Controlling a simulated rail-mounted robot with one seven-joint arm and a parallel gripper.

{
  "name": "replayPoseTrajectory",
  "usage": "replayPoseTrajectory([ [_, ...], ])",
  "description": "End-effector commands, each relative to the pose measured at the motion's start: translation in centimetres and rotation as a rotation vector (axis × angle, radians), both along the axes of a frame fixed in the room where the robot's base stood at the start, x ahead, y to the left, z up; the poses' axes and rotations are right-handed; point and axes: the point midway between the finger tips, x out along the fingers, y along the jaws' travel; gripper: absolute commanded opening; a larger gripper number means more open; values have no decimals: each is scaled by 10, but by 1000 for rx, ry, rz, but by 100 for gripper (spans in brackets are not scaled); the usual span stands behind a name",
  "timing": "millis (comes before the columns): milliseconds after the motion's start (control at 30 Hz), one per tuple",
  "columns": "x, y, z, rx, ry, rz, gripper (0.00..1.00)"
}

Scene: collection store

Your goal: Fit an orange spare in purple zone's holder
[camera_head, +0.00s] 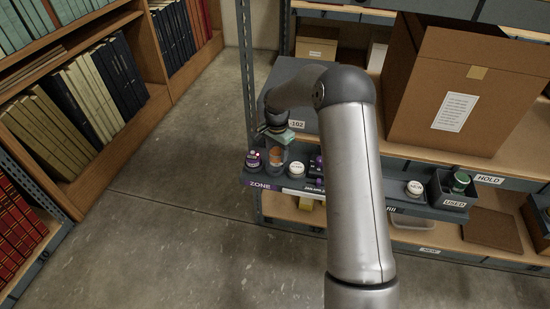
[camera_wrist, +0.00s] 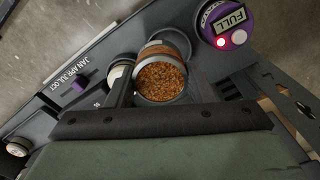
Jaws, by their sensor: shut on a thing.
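The orange spare is a clear canister of orange granules (camera_wrist: 161,81), held between the fingers of my gripper (camera_wrist: 163,92). In the head view its orange body (camera_head: 277,155) shows below my gripper (camera_head: 275,134), above the grey shelf-edge rail. In the wrist view a dark round holder (camera_wrist: 178,42) shows just behind the canister; I cannot tell whether the canister is inside it or above it. The rail carries a purple ZONE label (camera_head: 260,185).
A USED bin (camera_head: 441,188) holds a green-topped canister (camera_head: 461,180). A grey box (camera_head: 292,75) stands close behind my gripper. The aisle floor at left is clear.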

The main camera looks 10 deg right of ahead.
Motion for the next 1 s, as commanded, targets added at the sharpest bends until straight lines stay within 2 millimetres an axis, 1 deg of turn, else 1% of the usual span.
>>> replayPoseTrajectory([
  [33, 4, 1, -5, 0, 0, 0, 24],
  [267, 14, 3, -18, 0, 0, 0, 24],
  [400, 14, 3, -39, 0, 2, 1, 24],
  [500, 14, 3, -47, 0, 0, -1, 24],
  [700, 14, 3, -47, 0, -1, 0, 24],
  [967, 14, 3, -55, -2, -1, 1, 24],
  [1000, 14, 3, -54, -2, -1, 1, 56],
])
